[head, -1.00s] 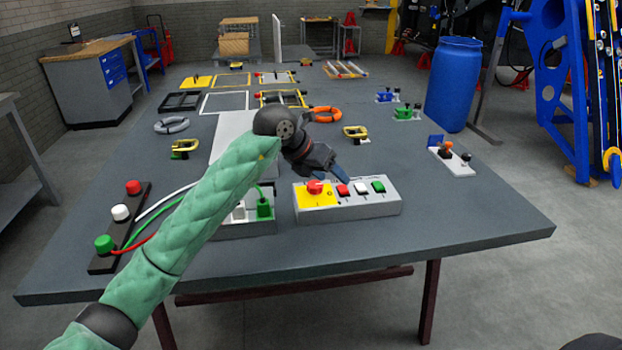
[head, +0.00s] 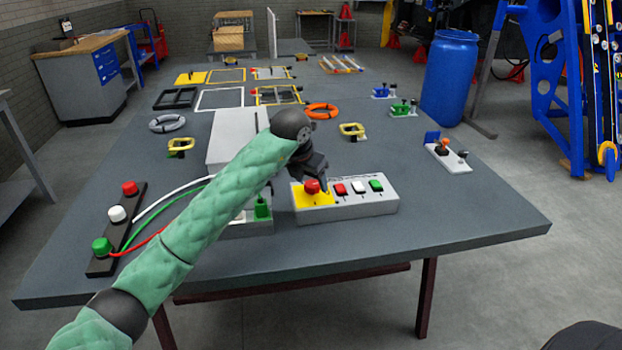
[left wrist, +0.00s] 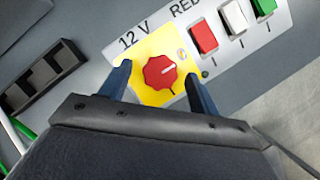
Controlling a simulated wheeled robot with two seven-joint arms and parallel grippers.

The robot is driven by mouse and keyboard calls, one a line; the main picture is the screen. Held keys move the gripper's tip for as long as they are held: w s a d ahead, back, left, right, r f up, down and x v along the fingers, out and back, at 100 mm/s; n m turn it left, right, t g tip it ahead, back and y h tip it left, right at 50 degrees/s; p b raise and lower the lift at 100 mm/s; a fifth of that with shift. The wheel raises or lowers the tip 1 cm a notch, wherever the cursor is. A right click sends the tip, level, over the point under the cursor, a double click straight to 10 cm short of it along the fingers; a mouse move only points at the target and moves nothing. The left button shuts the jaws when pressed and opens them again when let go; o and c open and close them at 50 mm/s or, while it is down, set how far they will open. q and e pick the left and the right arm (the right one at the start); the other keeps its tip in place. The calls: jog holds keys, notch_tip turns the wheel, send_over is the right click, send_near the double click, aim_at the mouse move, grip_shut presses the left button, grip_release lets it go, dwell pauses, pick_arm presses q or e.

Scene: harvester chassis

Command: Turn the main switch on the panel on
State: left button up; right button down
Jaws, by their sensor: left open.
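The panel (head: 350,208) is a light grey box near the table's front edge. Its main switch (head: 312,187) is a red knob on a yellow plate at the panel's left end. In the left wrist view the red knob (left wrist: 160,72) carries a pale pointer mark aimed to the upper right, and "12 V" is printed beside it. My left gripper (head: 318,184) is above the switch, pointing down. In the left wrist view its blue fingers (left wrist: 160,82) are open, one on either side of the knob and apart from it. My right gripper is not in view.
Red, white and green rocker switches (head: 358,188) sit on the panel right of the knob. A socket box (head: 250,222) with a green plug stands to its left. A small joystick block (head: 447,157) is farther right. The table front right is clear.

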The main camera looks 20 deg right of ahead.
pick_arm(q)
jog(key=shift+d+f, duration=0.15)
jog(key=shift+f, duration=0.2)
